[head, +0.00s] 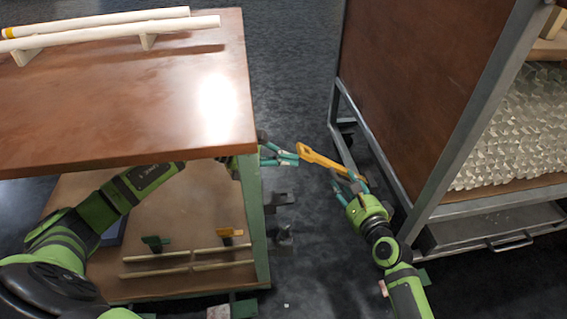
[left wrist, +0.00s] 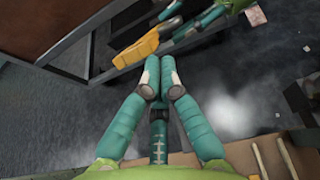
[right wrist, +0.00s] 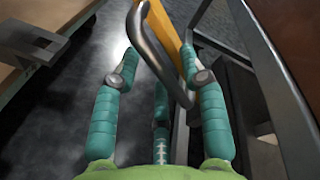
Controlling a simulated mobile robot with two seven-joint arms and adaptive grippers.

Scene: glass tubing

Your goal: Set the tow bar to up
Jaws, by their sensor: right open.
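The tow bar is a yellow bar (head: 320,159) with a dark metal loop (right wrist: 152,50) at its end. It stands tilted in the gap between the table and the cart. In the left wrist view the yellow bar (left wrist: 137,50) lies beyond my left fingertips. My left gripper (head: 298,157) is shut, its fingertips together and empty, close to the bar's upper end. My right gripper (head: 350,187) is open by the bar's lower part. In the right wrist view the loop runs between its spread fingers (right wrist: 163,75). The bar's hinge is hidden.
A brown-topped table (head: 130,90) with glass tubes (head: 110,32) on supports is at left, with a lower shelf (head: 180,215). The framed cart (head: 425,90) with a tray of glass pieces stands at right. Dark floor (head: 295,60) lies between them.

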